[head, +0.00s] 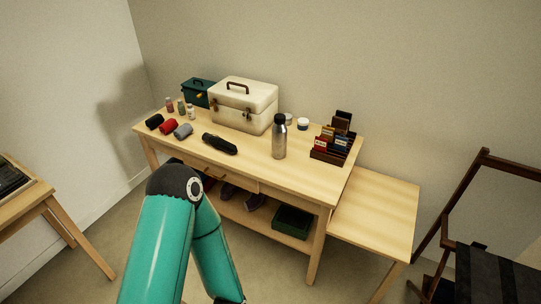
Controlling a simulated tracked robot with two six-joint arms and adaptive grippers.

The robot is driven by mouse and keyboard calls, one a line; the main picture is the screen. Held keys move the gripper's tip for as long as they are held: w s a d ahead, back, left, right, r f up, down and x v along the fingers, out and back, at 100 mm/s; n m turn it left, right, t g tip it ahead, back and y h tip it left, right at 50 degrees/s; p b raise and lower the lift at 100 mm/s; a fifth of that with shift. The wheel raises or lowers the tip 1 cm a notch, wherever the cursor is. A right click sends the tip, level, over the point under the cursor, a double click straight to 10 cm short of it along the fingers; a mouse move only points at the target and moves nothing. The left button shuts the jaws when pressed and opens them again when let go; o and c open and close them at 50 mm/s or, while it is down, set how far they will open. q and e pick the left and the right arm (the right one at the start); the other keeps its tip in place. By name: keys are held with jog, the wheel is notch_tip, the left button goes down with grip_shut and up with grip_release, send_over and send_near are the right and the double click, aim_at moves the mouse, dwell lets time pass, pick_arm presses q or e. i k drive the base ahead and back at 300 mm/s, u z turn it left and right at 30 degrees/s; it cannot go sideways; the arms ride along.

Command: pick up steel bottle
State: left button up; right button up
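The steel bottle (279,138) stands upright on the wooden table (255,167), right of the middle, near the front half. It has a silver body and a black cap. It stands apart from the things around it. My teal arm, with a black joint, rises in the lower left of the head view, in front of the table. The gripper at its end is not visible. My other gripper is not in view either.
A cream case (243,106) stands behind the bottle, with a dark green box (197,92) beside it. A black object (219,144) lies left of the bottle. A dark rack (334,143) stands right. A lower side table (376,210) is bare.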

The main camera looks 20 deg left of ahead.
aim_at(279, 131)
jog(key=k, duration=0.35)
jog(key=u, duration=0.65)
jog(key=i, duration=0.75)
jog(key=u, duration=0.8)
jog(key=i, duration=1.3)
jog(key=z, duration=0.55)
